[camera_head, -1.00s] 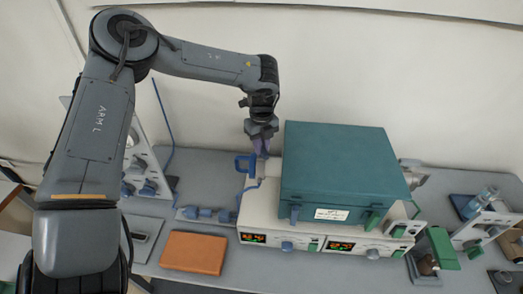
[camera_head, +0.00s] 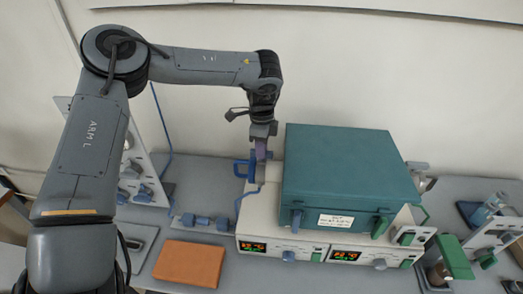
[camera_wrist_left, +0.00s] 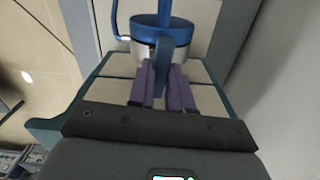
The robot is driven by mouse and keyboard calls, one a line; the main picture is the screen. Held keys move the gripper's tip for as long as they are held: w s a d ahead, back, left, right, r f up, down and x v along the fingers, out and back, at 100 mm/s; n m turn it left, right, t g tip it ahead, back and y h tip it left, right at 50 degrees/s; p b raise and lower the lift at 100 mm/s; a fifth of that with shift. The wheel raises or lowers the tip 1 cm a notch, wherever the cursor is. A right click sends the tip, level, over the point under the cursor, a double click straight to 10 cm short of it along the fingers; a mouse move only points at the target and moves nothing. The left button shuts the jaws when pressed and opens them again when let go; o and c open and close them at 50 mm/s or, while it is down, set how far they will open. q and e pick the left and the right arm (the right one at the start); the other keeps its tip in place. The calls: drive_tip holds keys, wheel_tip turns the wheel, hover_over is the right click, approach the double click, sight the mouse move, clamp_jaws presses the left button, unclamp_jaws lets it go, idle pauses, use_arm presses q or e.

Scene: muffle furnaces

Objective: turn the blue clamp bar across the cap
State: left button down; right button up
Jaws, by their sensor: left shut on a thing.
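My left gripper (camera_head: 262,156) points down behind the left end of the white two-display unit, beside the teal box. In the left wrist view its purple fingers (camera_wrist_left: 163,92) are shut on the blue clamp bar (camera_wrist_left: 161,68), a flat upright strip between them. Beyond it is the round blue cap (camera_wrist_left: 163,28) with a silver rim below. A blue part crosses over the cap's top, running to the picture's top edge. In the head view the cap is hidden by the gripper and box. My right gripper is in neither view.
The teal box (camera_head: 345,175) stands close right of the gripper on the white unit (camera_head: 300,236). A blue loop handle (camera_head: 241,168) is close left. An orange pad (camera_head: 189,264) lies in front on the grey bench. The wall is behind.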

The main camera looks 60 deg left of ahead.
use_arm(q)
drive_tip(key=shift+n, duration=0.6)
drive_tip(key=c, duration=1)
unclamp_jaws()
drive_tip(key=shift+c, duration=0.2)
drive_tip(key=shift+r, duration=0.6)
wheel_tip(320, 180, up, 10)
drive_tip(key=p, duration=0.1)
drive_tip(key=shift+f, duration=0.2)
